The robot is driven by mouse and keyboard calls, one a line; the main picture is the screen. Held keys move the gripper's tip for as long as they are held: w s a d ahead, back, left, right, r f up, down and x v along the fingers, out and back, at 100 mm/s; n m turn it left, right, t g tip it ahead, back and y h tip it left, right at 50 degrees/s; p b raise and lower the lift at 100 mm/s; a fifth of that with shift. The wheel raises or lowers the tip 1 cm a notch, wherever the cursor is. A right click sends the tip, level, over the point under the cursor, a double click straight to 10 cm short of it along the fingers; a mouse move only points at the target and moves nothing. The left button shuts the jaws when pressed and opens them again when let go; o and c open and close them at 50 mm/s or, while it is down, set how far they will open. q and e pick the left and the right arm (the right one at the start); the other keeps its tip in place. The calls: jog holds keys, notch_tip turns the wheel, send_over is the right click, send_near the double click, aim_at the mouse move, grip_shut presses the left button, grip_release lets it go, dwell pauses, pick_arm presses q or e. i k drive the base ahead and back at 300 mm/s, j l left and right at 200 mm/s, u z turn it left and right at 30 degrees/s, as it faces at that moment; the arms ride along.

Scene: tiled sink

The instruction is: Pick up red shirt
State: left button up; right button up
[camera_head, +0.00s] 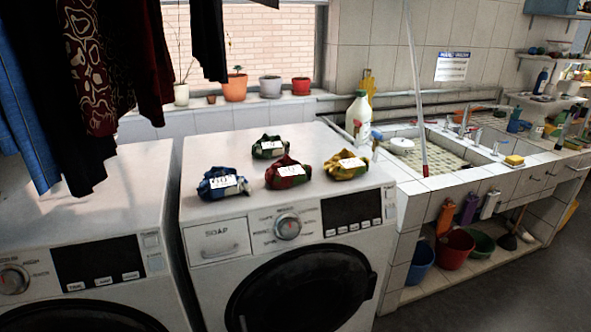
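A crumpled red shirt (287,173) with a white label lies on top of the right washing machine (240,204), near the middle of the top. A blue bundle (221,184) lies to its left, a yellow bundle (345,165) to its right and a dark green bundle (270,146) behind it, each with a white label. The red shirt is apart from the blue and yellow bundles. Neither of my grippers is in view.
Hanging clothes (95,60) cover the upper left above the left washing machine (70,225). A white bottle (358,117) stands at the machine's back right, beside the tiled sink (440,150). A pole (414,90) leans there. Potted plants (235,87) line the windowsill.

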aim_at(287, 172)
jog(key=i+l+u, duration=0.1)
jog(key=l, duration=0.3)
jog(key=i+l, duration=0.2)
jog(key=l, duration=0.2)
jog(key=i+l+u, duration=0.15)
jog(key=l, duration=0.3)
jog(key=i+l, duration=0.15)
jog(key=l, duration=0.25)
jog(key=i+l+u, duration=0.15)
jog(key=l, duration=0.3)
jog(key=i+l, duration=0.1)
jog(key=l, duration=0.3)
jog(key=u, duration=0.05)
